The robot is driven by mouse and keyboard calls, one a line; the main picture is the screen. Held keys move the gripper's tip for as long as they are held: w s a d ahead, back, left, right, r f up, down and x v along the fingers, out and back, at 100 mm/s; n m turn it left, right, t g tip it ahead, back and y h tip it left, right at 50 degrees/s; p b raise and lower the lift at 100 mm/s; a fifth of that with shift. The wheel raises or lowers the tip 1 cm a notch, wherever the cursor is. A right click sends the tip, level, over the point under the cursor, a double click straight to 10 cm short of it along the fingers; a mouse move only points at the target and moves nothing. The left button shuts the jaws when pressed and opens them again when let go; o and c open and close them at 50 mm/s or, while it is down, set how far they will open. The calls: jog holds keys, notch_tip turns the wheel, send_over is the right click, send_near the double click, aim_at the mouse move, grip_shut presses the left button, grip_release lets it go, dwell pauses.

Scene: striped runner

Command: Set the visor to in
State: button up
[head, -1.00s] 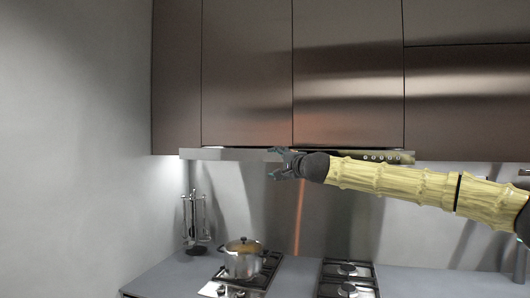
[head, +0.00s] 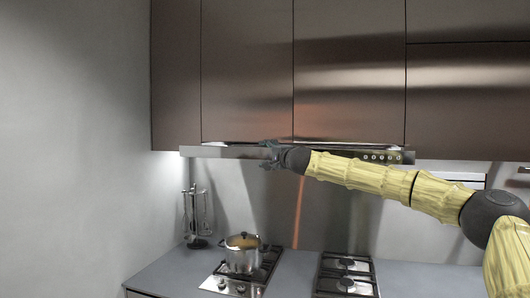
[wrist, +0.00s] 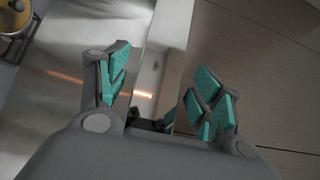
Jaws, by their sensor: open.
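The visor (head: 217,152) is a thin steel strip under the brown wall cabinets in the head view, with several round buttons towards its right end. In the wrist view the visor (wrist: 160,62) runs as a shiny band between my fingers. My gripper (head: 268,154) is open in front of the visor, left of its middle. In the wrist view the teal-padded fingers of my gripper (wrist: 160,95) are spread on either side of the band. I cannot tell whether they touch it. My arm hides part of the visor's right half.
Brown cabinet doors (head: 247,75) stand directly above the visor. Below, a steel pot (head: 243,258) sits on the left hob, and a second hob (head: 345,275) is to its right. A utensil stand (head: 197,218) is near the left wall. The space between visor and counter is clear.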

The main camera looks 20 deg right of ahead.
jog(key=shift+w+a, duration=0.1)
jog(key=shift+w, duration=0.6)
